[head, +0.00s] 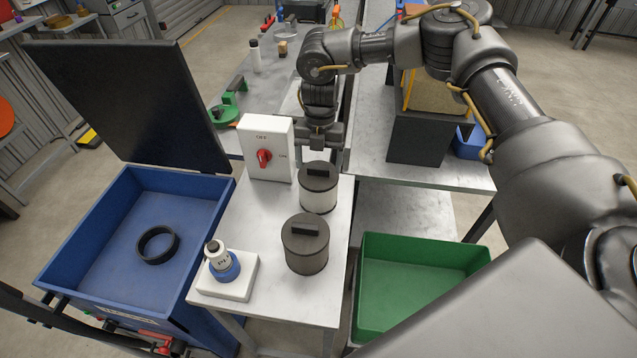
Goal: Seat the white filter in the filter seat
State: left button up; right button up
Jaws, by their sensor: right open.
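The white filter (318,200) is a short white cylinder with a dark lid and a bar handle. It stands upright on the small white table, right of the switch box. A dark grey filter (306,256) of similar shape stands nearer. A black ring (146,257), which looks like the filter seat, lies empty on the floor of the open blue box. My right gripper (322,148) points down just behind and above the white filter. It is open and holds nothing I can see; its fingertips are partly hidden. My left gripper is not in view.
A switch box (265,136) with a red knob stands close left of my right gripper. A green bin (420,258) is at right.

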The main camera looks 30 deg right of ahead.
jog(key=shift+s+f, duration=0.1)
jog(key=shift+f, duration=0.4)
jog(key=c, duration=1.6)
